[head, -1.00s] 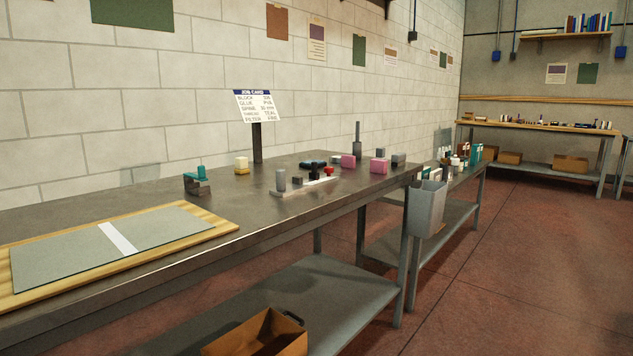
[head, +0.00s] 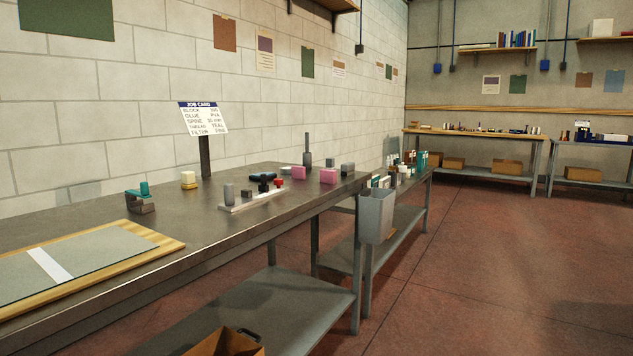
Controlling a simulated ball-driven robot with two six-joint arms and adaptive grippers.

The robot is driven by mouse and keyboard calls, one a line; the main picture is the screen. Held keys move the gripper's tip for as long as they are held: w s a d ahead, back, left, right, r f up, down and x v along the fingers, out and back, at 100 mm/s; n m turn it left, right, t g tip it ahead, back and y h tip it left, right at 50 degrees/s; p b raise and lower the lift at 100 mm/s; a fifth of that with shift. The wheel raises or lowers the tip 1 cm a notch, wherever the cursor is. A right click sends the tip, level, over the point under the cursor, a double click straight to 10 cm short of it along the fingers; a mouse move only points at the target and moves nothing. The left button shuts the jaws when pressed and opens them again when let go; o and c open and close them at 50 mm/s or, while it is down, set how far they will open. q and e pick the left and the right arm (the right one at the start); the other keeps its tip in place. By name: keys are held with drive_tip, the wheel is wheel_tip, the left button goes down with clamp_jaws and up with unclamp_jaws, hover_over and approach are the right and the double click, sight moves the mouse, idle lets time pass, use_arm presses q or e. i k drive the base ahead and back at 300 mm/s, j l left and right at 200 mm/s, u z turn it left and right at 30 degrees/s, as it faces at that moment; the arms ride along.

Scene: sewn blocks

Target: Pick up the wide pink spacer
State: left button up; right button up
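Two pink blocks stand on the far right part of the metal workbench (head: 150,248) in the head view. One pink block (head: 298,173) is left of the other pink block (head: 328,176), which is nearer the bench's right end. I cannot tell from here which one is the wide spacer. Small grey blocks (head: 347,168) stand beside and behind the right one. Neither of my grippers is in view.
A white strip with a grey cylinder (head: 229,194) lies in front of the pink blocks. A teal-topped tool (head: 140,197), a cream block (head: 189,180) and a job card (head: 203,118) are further left. A grey bin (head: 375,215) hangs at the bench end. Open floor (head: 480,260) lies right.

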sight(326, 176)
drive_tip(key=u, duration=0.35)
drive_tip(key=i+l+u, duration=0.8)
drive_tip(key=i, duration=0.15)
